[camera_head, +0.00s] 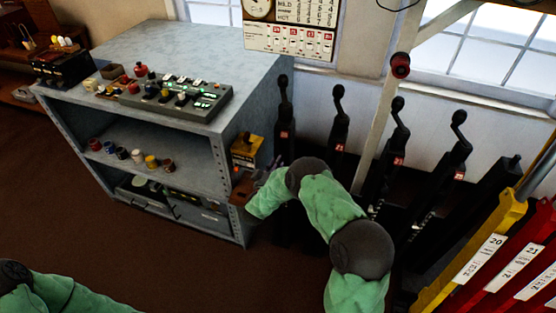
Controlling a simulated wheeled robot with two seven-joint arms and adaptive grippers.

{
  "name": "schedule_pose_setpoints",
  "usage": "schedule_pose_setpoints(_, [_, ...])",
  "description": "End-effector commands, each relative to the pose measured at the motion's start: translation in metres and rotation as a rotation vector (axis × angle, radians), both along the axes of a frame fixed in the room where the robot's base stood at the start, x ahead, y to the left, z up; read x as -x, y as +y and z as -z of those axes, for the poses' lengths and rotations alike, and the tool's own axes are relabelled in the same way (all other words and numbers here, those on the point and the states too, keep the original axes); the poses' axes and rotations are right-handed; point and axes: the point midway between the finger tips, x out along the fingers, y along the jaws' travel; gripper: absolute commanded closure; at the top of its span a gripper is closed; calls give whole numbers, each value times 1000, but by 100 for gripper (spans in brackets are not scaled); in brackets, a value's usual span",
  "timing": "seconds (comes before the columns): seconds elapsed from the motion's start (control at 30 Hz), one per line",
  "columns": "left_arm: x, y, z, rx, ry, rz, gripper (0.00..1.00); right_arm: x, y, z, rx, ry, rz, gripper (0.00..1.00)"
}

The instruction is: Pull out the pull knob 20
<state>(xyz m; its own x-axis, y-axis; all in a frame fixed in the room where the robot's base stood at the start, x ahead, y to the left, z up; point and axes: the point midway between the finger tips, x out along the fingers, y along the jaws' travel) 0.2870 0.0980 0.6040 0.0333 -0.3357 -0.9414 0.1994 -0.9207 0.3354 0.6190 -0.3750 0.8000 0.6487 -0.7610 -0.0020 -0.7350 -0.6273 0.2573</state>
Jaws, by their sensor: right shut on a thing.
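My right arm, green with dark grey joints, reaches up from the bottom and bends left towards the side of the grey cabinet (232,215). My right gripper (256,182) is at the cabinet's right side, just below a small yellow box (246,152). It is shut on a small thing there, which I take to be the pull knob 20. The fingers and knob are mostly hidden, and no number is readable there. A yellow lever (480,258) with a white label "20" stands at the lower right. My left arm shows at the bottom left; its gripper is out of view.
Several black levers (339,125) with red tags stand by the wall, right of the cabinet. Red levers (510,268) are at the right edge. A control panel (182,98) is on the cabinet top, and small pots (122,153) are on its shelf. Brown floor at left is clear.

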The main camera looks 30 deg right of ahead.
Motion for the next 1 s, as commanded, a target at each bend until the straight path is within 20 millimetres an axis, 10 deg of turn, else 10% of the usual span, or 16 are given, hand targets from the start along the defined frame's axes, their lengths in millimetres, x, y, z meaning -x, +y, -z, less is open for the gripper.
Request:
schedule_pose_setpoints(0.2, [0, 0, 1, 0, 0, 0, 60, 2, 3, 1, 2, 2, -2, 100])
schedule_pose_setpoints(0.23, [0, 0, 1, 0, 0, 0, 60, 2, 3, 2, 2, 2, -2, 68])
schedule_pose_setpoints(0.3, [0, 0, 1, 0, 0, 0, 60, 2, 3, 2, 2, 2, -2, 48])
schedule_pose_setpoints(0.73, [0, 0, 1, 0, 0, 0, 60, 4, 6, 1, 2, 2, -2, 48])
schedule_pose_setpoints(1.0, [0, 0, 1, 0, 0, 0, 60, 33, 41, 1, 2, 3, -6, 48])
